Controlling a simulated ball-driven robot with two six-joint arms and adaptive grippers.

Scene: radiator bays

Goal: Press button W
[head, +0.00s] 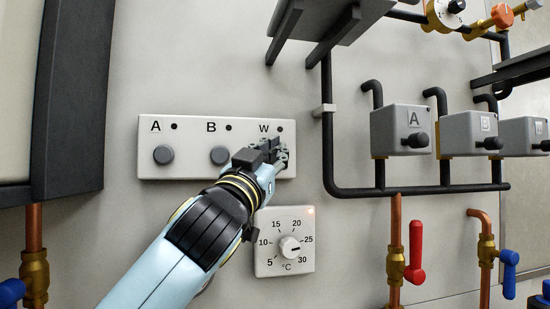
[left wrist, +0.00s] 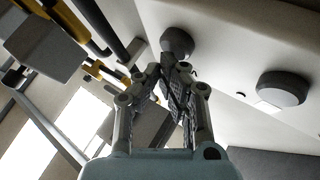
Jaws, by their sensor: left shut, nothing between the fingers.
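A pale panel (head: 187,133) on the wall has labels A, B and W, each with a small dark dot. Grey round button A (head: 163,155) and button B (head: 220,155) show in the head view. Under the W label, my left gripper (head: 280,155) covers button W. In the left wrist view, my left gripper (left wrist: 172,78) is shut and empty, its fingertips close to button W (left wrist: 177,42). I cannot tell if they touch it. Button B (left wrist: 282,88) shows at the right there.
A dial (head: 290,246) marked in °C sits just below the panel, close to my left arm. A dark pipe (head: 328,140) and grey boxes (head: 400,131) are at the right. Red (head: 415,250) and blue (head: 509,272) valve handles stand lower right. A dark-framed unit (head: 75,100) is at the left.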

